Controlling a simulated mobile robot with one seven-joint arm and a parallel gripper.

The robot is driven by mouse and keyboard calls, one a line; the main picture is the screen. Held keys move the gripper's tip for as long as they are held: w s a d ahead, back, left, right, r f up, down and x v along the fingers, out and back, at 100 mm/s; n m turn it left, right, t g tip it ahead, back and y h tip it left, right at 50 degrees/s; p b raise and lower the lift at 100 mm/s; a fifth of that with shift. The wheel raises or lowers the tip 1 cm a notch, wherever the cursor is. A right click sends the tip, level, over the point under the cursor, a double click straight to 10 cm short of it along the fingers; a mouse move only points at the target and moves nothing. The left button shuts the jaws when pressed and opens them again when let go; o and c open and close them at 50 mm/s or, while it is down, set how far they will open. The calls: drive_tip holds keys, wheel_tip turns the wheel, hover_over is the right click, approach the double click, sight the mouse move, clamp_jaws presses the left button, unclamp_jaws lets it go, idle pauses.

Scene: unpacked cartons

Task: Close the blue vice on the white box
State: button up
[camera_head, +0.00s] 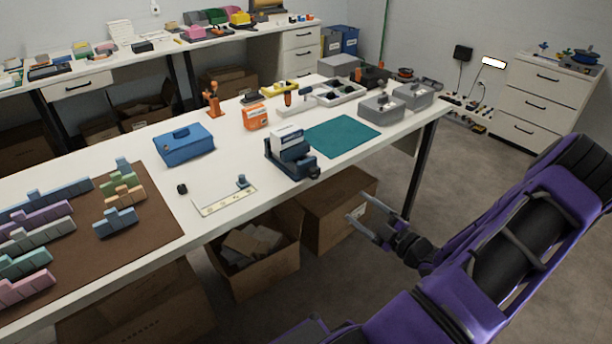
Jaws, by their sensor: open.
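The blue vice (297,169) stands near the front edge of the long white table, right of its middle. The white box (287,139) sits upright in the vice, between its jaws; from here I cannot tell whether the jaws touch it. A dark knob or handle end shows at the vice's lower right. My gripper (358,216) is open and empty. It is in front of the table, below and to the right of the vice, well apart from it.
A teal mat (341,136) lies right of the vice, with grey boxes (381,107) beyond. Open cartons (254,250) sit under the table. The floor at right is clear.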

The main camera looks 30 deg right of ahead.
sight(316, 175)
drive_tip(key=shift+n, duration=0.3)
drive_tip(key=w, duration=0.5)
drive_tip(key=w+a, duration=0.1)
drive_tip(key=w, duration=1.1)
drive_tip(key=shift+w+a+r+b, duration=0.1)
drive_tip(key=shift+a+b, duration=0.05)
drive_tip(key=shift+b, duration=0.15)
clamp_jaws()
